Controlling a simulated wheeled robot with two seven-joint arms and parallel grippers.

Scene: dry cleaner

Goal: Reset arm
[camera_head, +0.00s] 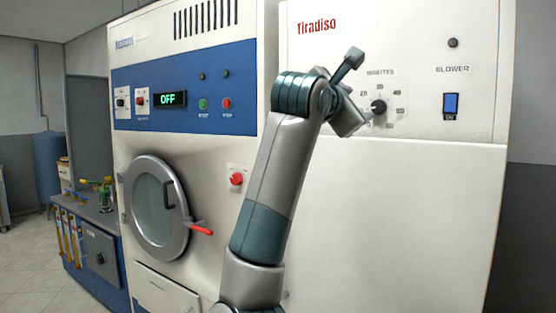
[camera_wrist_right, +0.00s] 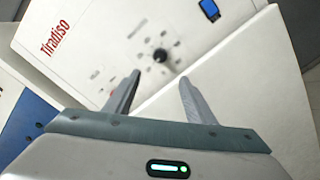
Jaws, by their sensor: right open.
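My right arm rises from the bottom middle of the head view. Its gripper (camera_head: 350,62) is raised in front of the upper part of the white Tiradiso machine (camera_head: 400,200), beside the black minutes dial (camera_head: 378,107). In the wrist view the right gripper's two fingers (camera_wrist_right: 158,95) stand apart with nothing between them, and the dial (camera_wrist_right: 160,56) lies beyond them. Whether a finger touches the machine cannot be told. My left gripper does not show.
The blue blower switch (camera_head: 450,105) is right of the dial. At left, a machine with a round door (camera_head: 155,210) and red handle (camera_head: 201,230) shows "OFF" on its display (camera_head: 170,98). A counter (camera_head: 95,215) with small items and a blue barrel (camera_head: 48,157) stand farther left, beside open floor.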

